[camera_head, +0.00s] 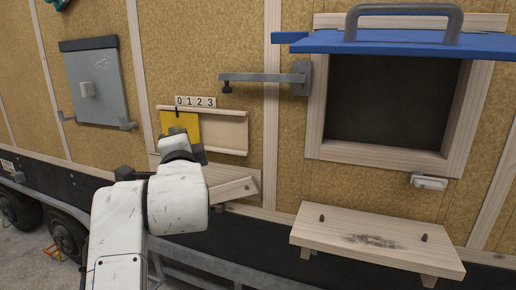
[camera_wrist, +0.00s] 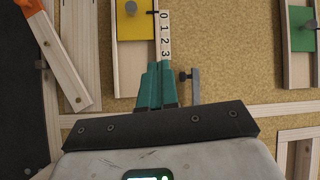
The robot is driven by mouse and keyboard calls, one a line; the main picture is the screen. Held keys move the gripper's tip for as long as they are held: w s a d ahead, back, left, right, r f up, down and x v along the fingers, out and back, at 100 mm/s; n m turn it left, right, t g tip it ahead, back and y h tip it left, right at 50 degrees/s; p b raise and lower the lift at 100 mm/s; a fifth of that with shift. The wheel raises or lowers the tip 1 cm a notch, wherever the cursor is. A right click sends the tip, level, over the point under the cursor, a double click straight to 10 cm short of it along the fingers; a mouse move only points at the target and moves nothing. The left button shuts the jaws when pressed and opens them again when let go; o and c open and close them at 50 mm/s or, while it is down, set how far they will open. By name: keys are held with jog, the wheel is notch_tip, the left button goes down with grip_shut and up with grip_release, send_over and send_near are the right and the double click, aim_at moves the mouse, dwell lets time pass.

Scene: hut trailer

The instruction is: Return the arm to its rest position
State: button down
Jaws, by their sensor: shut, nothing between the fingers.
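My arm (camera_head: 178,205) reaches up from the bottom of the head view towards the trailer wall. My gripper's fingers are not clearly seen there. In the wrist view my gripper (camera_wrist: 159,68) has its teal fingers together, with nothing between them. The fingertips appear just below the number strip (camera_wrist: 165,35), near its 3. I cannot tell how far they are from the wall. A yellow panel (camera_wrist: 134,22) sits beside the strip; in the head view the yellow panel (camera_head: 187,125) is partly hidden by my arm.
A blue hinged flap (camera_head: 410,42) is raised above a dark window opening (camera_head: 390,100). A bracket arm (camera_head: 260,77) juts out left of it. A wooden shelf (camera_head: 375,240) with two pegs is below. A grey panel (camera_head: 95,85) hangs at left. A green panel (camera_wrist: 302,28) is at right.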

jog(key=s+d+f+n+g+h, duration=0.1)
jog(key=d+f+n+g+h, duration=0.15)
jog(key=d+f, duration=0.9)
jog(key=s+d+f+n+g+h, duration=0.1)
jog(key=d+f+n+h, duration=0.15)
jog(key=d+f, duration=0.85)
jog(key=s+d+f+n+g+h, duration=0.1)
jog(key=s+d+f+n+g, duration=0.1)
jog(key=s+d+f, duration=0.5)
jog(key=s+d+f+n+g, duration=0.2)
jog(key=s+d+f, duration=0.25)
jog(key=d, duration=0.45)
jog(key=s+d+f+n+g, duration=0.1)
jog(key=s+f+g, duration=0.2)
jog(key=s, duration=0.7)
jog(key=s+d+f+n+g+p, duration=0.1)
jog(key=s+d+f+g, duration=0.1)
jog(key=s+f, duration=0.4)
jog(key=s+d+f+n+g, duration=0.1)
jog(key=s+f+g, duration=0.3)
jog(key=s, duration=1.2)
jog(key=shift+s+d+f+p, duration=0.15)
jog(key=shift+s+d+p, duration=0.15)
jog(key=shift+d, duration=0.15)
jog(key=shift+w+g, duration=0.1)
jog(key=shift+g, duration=0.15)
